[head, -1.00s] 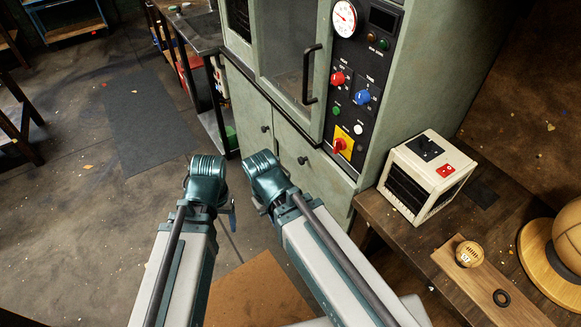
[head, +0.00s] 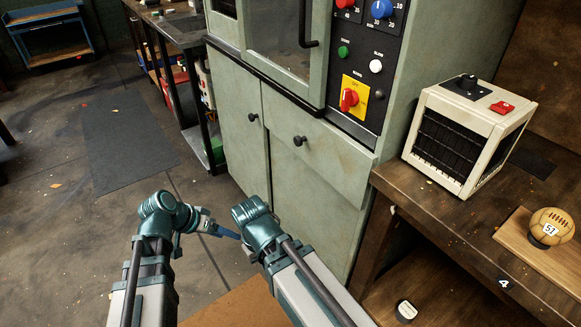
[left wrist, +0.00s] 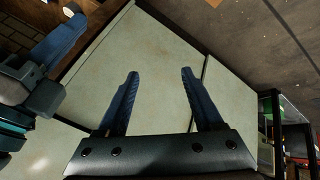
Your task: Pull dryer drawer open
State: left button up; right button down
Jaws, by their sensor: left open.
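The dryer is a pale green cabinet (head: 395,100) in the middle of the head view. Its drawer front (head: 335,165) is below the control panel, has a round dark knob (head: 299,140), and looks shut. My left gripper (head: 226,234) is below and left of the knob, apart from it, with blue fingers pointing right. In the left wrist view its fingers (left wrist: 158,80) are spread and empty before pale cabinet panels (left wrist: 155,50); no knob shows there. My right gripper (head: 247,251) is mostly hidden behind its own wrist; a blue finger of it shows in the left wrist view (left wrist: 62,40).
A second knob (head: 252,117) is on the left cabinet door (head: 235,150). A dark handle (head: 307,25) is on the glass door above. A wooden bench (head: 440,215) with a cream heater box (head: 468,135) and ball (head: 551,225) stands right.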

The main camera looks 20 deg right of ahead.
pick_arm(q)
jog(key=w+d+r+m+t+h, duration=0.2)
jog(key=w+d+r+m+h, duration=0.35)
jog(key=d+r, duration=0.25)
jog(key=m+t+h, duration=0.2)
jog(key=h, duration=0.3)
send_near(296, 142)
jog(key=x, duration=0.8)
jog(key=shift+w+d, duration=0.1)
grip_shut()
dwell(0.6)
